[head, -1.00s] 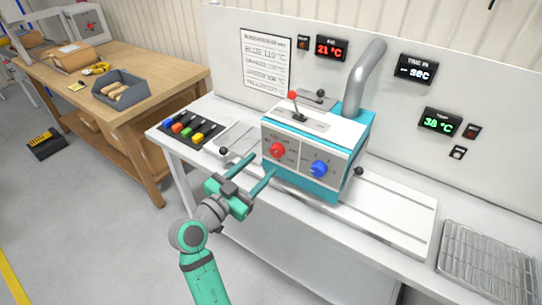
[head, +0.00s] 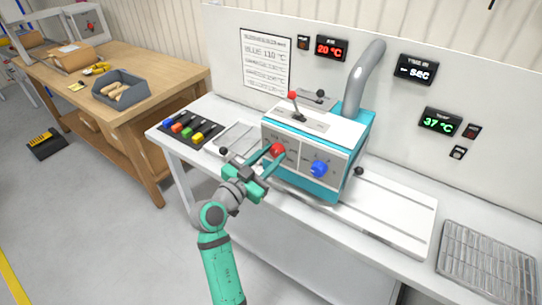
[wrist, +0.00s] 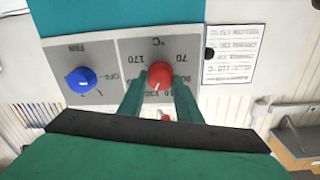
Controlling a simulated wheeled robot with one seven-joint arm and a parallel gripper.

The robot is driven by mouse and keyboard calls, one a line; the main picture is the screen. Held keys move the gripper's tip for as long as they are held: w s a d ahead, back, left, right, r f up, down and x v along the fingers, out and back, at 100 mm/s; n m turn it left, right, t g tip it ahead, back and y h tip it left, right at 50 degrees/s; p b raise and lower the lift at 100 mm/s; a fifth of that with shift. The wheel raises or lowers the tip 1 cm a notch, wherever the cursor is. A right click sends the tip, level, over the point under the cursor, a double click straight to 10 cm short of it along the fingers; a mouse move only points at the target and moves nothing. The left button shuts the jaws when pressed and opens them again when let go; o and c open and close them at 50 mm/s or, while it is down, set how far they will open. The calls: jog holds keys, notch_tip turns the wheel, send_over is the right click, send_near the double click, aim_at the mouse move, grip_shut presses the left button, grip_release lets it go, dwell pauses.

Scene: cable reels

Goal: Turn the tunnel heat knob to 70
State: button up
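The red heat knob (head: 278,149) is on the front panel of the white and teal tunnel machine (head: 318,135). In the wrist view the red knob (wrist: 160,74) sits under a °C mark, with 70 on its right and 170 on its left. The panel appears upside down there. A pale pointer mark shows at the knob's lower edge; its exact reading is unclear, and my fingers partly hide the scale. My gripper (head: 267,163) is open, its teal fingers on either side of the knob in the wrist view (wrist: 158,88). Contact is not visible.
A blue fan knob (head: 319,169) sits beside the red one. A red-tipped lever (head: 295,104) stands on the machine. Displays show 20 °C (head: 331,48) and 37 °C (head: 440,122). A wire rack (head: 487,262) lies at the right; a tray of coloured blocks (head: 188,130) lies left.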

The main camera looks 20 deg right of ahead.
dwell(0.3)
jog(key=n, duration=0.3)
jog(key=shift+f+n, duration=0.1)
jog(key=shift+n, duration=0.3)
jog(key=n, duration=0.3)
jog(key=shift+n, duration=0.4)
jog(key=n, duration=0.3)
jog(key=shift+f+n, duration=0.1)
jog(key=shift+n, duration=0.2)
jog(key=n, duration=0.3)
jog(key=shift+n, duration=0.4)
jog(key=n, duration=0.4)
jog(key=shift+f+n+t, duration=0.15)
jog(key=shift+n+t, duration=0.25)
jog(key=n, duration=0.3)
jog(key=shift+n, duration=0.4)
jog(key=n, duration=0.7)
jog(key=shift+f+y, duration=0.15)
jog(key=shift+y, duration=0.15)
